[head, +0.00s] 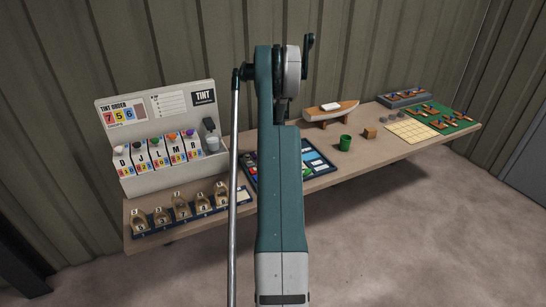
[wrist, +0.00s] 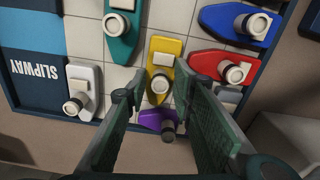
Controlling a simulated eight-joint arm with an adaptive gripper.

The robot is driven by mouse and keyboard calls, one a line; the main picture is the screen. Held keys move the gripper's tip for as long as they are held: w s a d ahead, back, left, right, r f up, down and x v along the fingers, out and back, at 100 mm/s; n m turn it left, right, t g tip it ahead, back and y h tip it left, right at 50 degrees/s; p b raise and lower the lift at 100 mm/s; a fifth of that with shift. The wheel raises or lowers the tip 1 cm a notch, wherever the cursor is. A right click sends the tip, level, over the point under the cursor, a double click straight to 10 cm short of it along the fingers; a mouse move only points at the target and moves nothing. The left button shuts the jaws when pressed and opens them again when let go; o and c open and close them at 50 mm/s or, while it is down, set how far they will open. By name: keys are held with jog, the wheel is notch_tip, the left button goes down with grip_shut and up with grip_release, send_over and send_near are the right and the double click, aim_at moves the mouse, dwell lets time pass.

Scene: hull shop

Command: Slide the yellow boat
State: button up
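In the wrist view the yellow boat (wrist: 164,50) lies lengthwise on the light tiled grid of a dark-framed board (wrist: 35,98). It has a pale block and a round white-topped post near its lower end. My gripper (wrist: 158,88) is open. Its two fingers come up from below, and in the picture the yellow boat's post shows between the fingertips. I cannot tell whether they touch it. In the head view my arm covers part of the board (head: 322,171), and I cannot make out the yellow boat or my fingertips.
Around the yellow boat are a teal boat (wrist: 121,35), a red boat (wrist: 208,63), a blue boat (wrist: 220,20), a white boat (wrist: 87,75) and a purple boat (wrist: 152,119) between my fingers. A green cup (head: 345,143) and wooden cube (head: 370,133) stand right of the board.

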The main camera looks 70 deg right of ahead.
grip_shut()
jog(key=s+a+b, duration=0.2)
jog(key=s+a, duration=0.7)
jog(key=shift+s, duration=0.1)
jog(key=shift+o, duration=1)
grip_release()
jog(key=shift+a, duration=0.15)
jog(key=shift+o, duration=0.4)
notch_tip(320, 180, up, 12)
